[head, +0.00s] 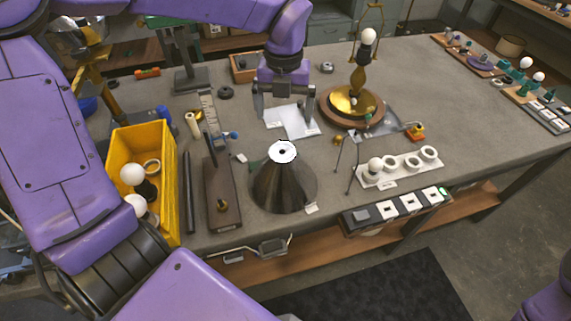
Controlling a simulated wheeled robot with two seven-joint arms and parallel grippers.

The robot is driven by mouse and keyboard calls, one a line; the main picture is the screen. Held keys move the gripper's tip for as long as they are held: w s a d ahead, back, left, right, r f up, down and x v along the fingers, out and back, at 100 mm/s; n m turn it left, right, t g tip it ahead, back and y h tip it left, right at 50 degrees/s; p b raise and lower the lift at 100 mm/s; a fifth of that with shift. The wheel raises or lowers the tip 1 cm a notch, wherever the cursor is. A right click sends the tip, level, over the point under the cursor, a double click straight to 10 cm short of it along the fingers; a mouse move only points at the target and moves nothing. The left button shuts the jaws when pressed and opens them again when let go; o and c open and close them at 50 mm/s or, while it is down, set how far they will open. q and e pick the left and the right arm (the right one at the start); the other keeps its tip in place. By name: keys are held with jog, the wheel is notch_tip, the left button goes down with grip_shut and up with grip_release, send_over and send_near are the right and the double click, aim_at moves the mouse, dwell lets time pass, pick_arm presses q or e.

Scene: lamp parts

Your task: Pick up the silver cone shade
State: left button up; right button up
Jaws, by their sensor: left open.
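The silver cone shade (282,190) stands upright on the near part of the grey workbench, wide end down. Its top has a white disc with a dark hole in the middle. My left gripper (285,112) points down just behind the cone in the picture, above a white sheet. Its two fingers are apart with nothing between them, and it does not touch the cone. My right gripper is not in view.
A yellow bin (166,132) with bulbs stands left of the cone, with a clamp-like tool on a dark board (222,190) between them. A brass lamp on a round wooden base (325,112) stands behind right. A white socket tray (400,172) lies right of the cone.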

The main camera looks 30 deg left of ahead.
aim_at(282, 148)
pick_arm(q)
jog(key=f, duration=0.4)
jog(key=f+p, duration=0.1)
jog(key=f, duration=0.7)
jog(key=shift+s+a+f+p, duration=0.15)
jog(key=shift+a+f+p, duration=0.1)
jog(key=shift+p, duration=0.1)
jog(key=shift+f, duration=0.2)
jog(key=shift+r, duration=0.1)
jog(key=c, duration=1.4)
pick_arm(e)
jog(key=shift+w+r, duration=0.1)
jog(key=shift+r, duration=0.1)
pick_arm(q)
jog(key=shift+o, duration=0.2)
